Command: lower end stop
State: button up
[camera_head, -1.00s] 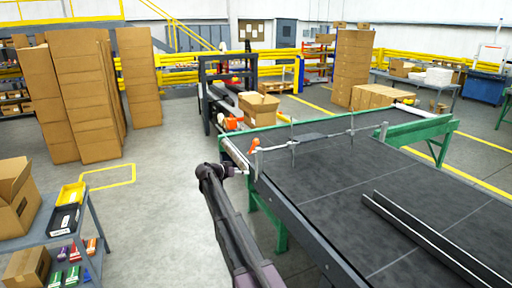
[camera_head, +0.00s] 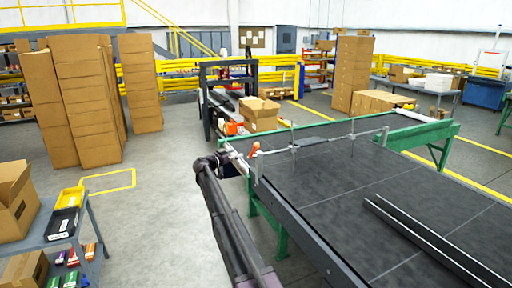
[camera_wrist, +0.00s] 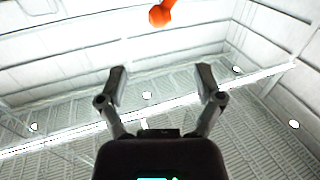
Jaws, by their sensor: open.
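The end stop appears to be the metal cross bar (camera_head: 335,136) with a flat grey plate, spanning the dark belt table (camera_head: 330,185) on thin upright rods. An orange-knobbed lever (camera_head: 254,149) stands at its near left end. My gripper (camera_head: 233,164) is at the table's left corner, just left of and below this knob, small and dark in the head view. In the wrist view my gripper (camera_wrist: 160,85) is open with nothing between its fingers. An orange knob (camera_wrist: 161,13) shows beyond the fingertips at the top edge, apart from them.
A second orange part (camera_head: 232,128) and an open carton (camera_head: 259,112) are behind the table corner. A green frame (camera_head: 275,230) supports the table. A cart with bins (camera_head: 68,205) stands at the left. Open floor lies between cart and table.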

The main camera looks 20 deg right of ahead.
aim_at(254, 146)
jog(key=x, duration=1.3)
jog(key=shift+w+d, duration=0.15)
jog(key=shift+d, duration=0.1)
grip_shut()
